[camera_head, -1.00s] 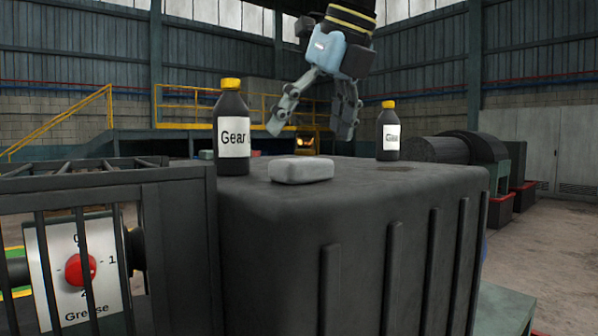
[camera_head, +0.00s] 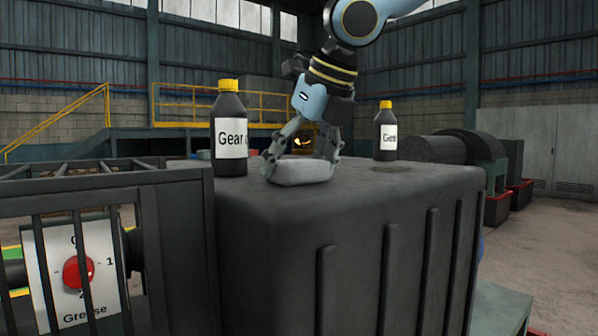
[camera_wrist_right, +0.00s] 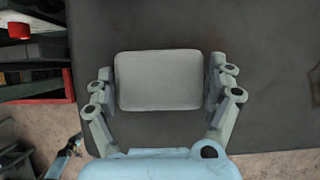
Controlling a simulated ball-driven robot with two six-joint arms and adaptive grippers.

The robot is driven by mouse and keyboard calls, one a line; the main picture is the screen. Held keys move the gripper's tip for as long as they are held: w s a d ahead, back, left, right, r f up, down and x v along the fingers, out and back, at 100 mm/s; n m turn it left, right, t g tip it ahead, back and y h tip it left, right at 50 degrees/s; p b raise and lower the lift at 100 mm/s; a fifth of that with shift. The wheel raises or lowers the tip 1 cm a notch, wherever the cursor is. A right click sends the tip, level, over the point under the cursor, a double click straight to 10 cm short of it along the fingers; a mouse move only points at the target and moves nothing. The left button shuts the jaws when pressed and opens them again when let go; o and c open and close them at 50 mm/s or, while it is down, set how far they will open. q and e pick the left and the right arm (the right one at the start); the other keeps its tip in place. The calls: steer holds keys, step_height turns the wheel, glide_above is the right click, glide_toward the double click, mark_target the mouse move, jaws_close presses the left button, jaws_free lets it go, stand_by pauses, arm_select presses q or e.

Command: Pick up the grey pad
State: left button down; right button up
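The grey pad (camera_head: 302,171) is a light grey rounded block lying flat on top of the dark ribbed housing (camera_head: 300,230), near its front left edge. My right gripper (camera_head: 300,163) is low over it, pointing down, with one finger at each side of the pad. In the right wrist view the pad (camera_wrist_right: 158,80) lies between the two spread fingers of the right gripper (camera_wrist_right: 160,72). Thin gaps seem to show between fingers and pad; whether either finger touches is hard to tell.
A dark bottle with a yellow cap (camera_head: 230,130) stands close left of the pad. A second such bottle (camera_head: 385,132) stands farther back right. A barred cage (camera_head: 100,245) with a red knob (camera_head: 78,271) is at the left.

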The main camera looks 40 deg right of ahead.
mark_target(299, 160)
steer(key=shift+c, duration=1.4)
steer(key=shift+r, duration=0.45)
step_height(299, 160, up, 4)
steer(key=shift+f, duration=0.2)
steer(key=s+d+r+b, duration=0.1)
steer(key=s+d+r, duration=0.1)
steer(key=s, duration=0.1)
steer(key=s+d+r+b, duration=0.2)
steer(key=s, duration=0.1)
steer(key=s+d+r+b, duration=0.1)
steer(key=s+d+r, duration=0.1)
steer(key=s+d, duration=0.1)
steer(key=shift+s+d+r+b, duration=0.1)
steer(key=shift+r+b, duration=0.2)
steer(key=shift+b, duration=0.05)
